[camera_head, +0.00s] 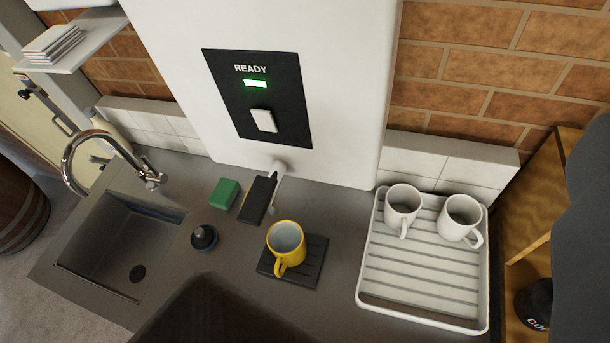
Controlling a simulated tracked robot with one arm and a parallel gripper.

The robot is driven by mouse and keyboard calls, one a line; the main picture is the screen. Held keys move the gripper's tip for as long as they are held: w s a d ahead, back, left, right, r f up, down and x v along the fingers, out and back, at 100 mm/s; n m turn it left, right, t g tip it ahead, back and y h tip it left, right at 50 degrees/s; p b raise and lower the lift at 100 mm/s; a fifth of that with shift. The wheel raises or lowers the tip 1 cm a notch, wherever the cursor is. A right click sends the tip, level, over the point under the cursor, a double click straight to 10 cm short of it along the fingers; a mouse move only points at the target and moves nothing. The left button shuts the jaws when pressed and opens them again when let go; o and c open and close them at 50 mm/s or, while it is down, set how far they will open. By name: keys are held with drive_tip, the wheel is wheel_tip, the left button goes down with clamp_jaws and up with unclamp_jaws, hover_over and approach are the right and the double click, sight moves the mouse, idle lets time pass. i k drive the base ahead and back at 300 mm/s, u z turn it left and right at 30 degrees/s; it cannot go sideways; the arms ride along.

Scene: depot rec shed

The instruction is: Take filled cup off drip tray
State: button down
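A yellow cup (285,247) stands upright on the dark ribbed drip tray (309,270), in the middle of the counter. Its handle points toward the bottom of the picture. The inside of the cup looks pale grey-blue; I cannot tell for sure how full it is. My gripper's fingers do not show, and nothing is seen touching the cup. A dark shape at the bottom edge may be part of my own body.
A white boiler with a "READY" panel (258,98) and green light hangs behind; its spout (277,170) is above the counter. A white rack (424,318) with two white mugs stands right. A green sponge (224,193), black knob (204,237) and sink (110,250) are left.

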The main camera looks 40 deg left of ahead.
sight(285, 239)
drive_tip(key=k, duration=1.65)
drive_tip(key=u, duration=0.45)
drive_tip(key=i, duration=1)
drive_tip(key=u, duration=0.05)
